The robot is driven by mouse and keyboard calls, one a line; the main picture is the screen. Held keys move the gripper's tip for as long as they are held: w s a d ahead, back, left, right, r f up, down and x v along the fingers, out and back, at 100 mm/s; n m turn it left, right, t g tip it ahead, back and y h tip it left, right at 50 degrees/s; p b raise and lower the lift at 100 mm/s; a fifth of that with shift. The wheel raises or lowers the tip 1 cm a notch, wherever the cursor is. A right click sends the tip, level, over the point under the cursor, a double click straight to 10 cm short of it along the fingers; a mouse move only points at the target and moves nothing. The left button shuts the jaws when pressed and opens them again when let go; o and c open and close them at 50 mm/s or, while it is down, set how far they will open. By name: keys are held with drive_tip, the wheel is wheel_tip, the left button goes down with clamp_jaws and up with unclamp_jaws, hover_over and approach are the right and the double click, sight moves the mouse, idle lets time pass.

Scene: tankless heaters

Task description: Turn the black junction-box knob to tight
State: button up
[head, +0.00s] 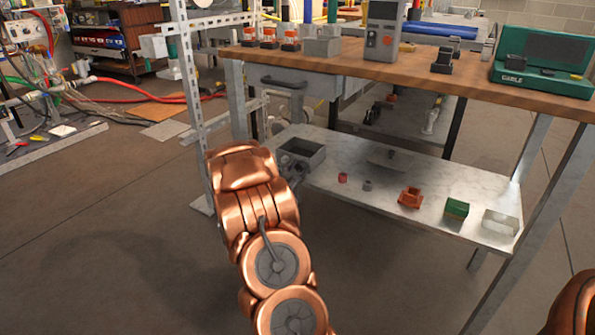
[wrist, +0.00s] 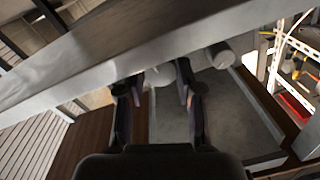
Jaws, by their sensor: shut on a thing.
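A grey open-topped box (head: 318,160), which looks like the junction box, stands at the left end of the lower shelf in the head view. My gripper (head: 292,172) is at the box's near left side, largely hidden behind my copper arm. In the wrist view my gripper (wrist: 160,88) has its two dark fingers apart, with the tips closed about a small part at the box. A pale rounded piece shows between the fingertips. The black knob itself is not clearly visible, and its turn angle cannot be read.
The lower shelf (head: 425,208) holds a red part (head: 342,177), an orange part (head: 410,197), and a green box (head: 456,209). The wooden tabletop (head: 470,78) overhangs it. A perforated metal post (head: 193,100) stands close on the left. Floor in front is clear.

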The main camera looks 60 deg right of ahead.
drive_tip(key=o, duration=1.2)
drive_tip(key=shift+c, duration=0.2)
drive_tip(key=s+a, duration=0.1)
drive_tip(key=a, duration=1.1)
drive_tip(key=shift+f, duration=0.15)
